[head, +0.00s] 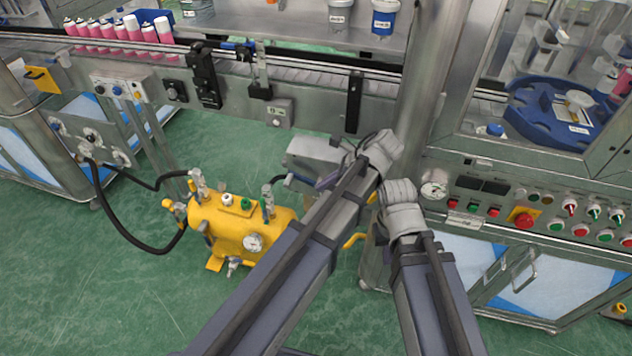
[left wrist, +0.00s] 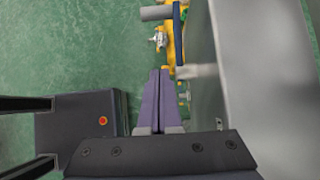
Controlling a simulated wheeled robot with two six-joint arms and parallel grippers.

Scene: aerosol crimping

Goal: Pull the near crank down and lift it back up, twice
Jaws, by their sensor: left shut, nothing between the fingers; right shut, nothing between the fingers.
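A yellow bent handle (head: 353,240) shows low between my two arms; it looks like the near crank, but my arms hide much of it. A second bit of yellow (head: 373,196) shows higher up, between the arm ends. In the left wrist view my left gripper (left wrist: 158,73) is shut and empty, its two purple fingers together over the green floor. In the head view my left arm end (head: 378,152) hides most of that gripper. My right gripper end (head: 401,194) is beside it to the right, by the steel post, its fingertips hidden.
A yellow tank (head: 222,226) with a gauge and black hose stands on the floor at left. A control panel with a red emergency button (head: 523,217) is at right. A conveyor (head: 320,80) runs behind. Green floor (head: 110,290) is clear at lower left.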

